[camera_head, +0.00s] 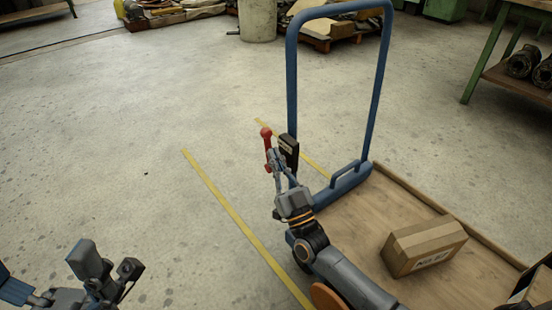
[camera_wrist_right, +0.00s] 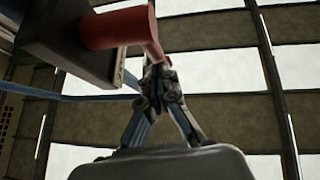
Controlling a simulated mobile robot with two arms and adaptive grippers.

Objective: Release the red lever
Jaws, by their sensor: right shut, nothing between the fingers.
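The red lever (camera_head: 266,136) stands out from a dark block (camera_head: 289,151) by the blue handle frame of the cart. In the right wrist view the lever (camera_wrist_right: 118,27) shows as a red bar with a bent end, at the top. My right gripper (camera_head: 275,160) is at the lever's lower end; its fingertips (camera_wrist_right: 161,68) are shut just below the red end, with nothing between them. Whether they touch it I cannot tell. My left gripper (camera_head: 107,264) is at the lower left, far from the lever, its fingers apart and empty.
The cart's wooden deck (camera_head: 375,215) carries a cardboard box (camera_head: 424,246); another box (camera_head: 538,288) is at the lower right edge. A green workbench (camera_head: 490,55) stands at the right. Yellow lines (camera_head: 225,206) mark the floor, which is clear at the left.

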